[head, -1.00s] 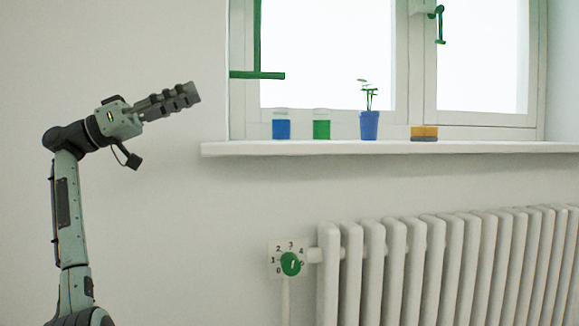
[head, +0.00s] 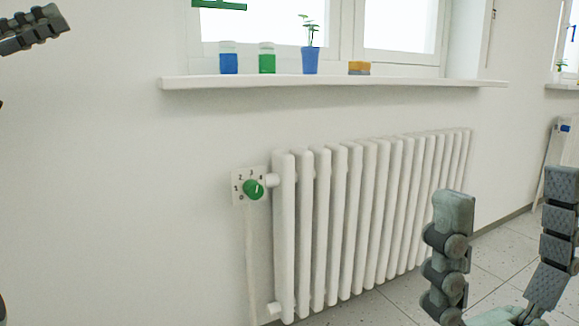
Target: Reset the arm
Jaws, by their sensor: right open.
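My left gripper (head: 34,28) shows at the top left edge in front of the bare wall, partly cut off. I see its fingers from the side, so I cannot tell whether they are apart. My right gripper (head: 508,197) is at the lower right with its two segmented fingers pointing up and spread wide. It is open and empty, in front of the radiator's right end and the floor. Neither gripper touches anything visible.
A white radiator (head: 291,235) with a green valve knob (head: 253,190) stands under the windowsill (head: 330,82). The sill holds a blue jar (head: 229,63), a green jar (head: 267,63), a potted plant (head: 311,61) and a yellow-and-blue sponge (head: 359,68). Floor (head: 395,295) shows at right.

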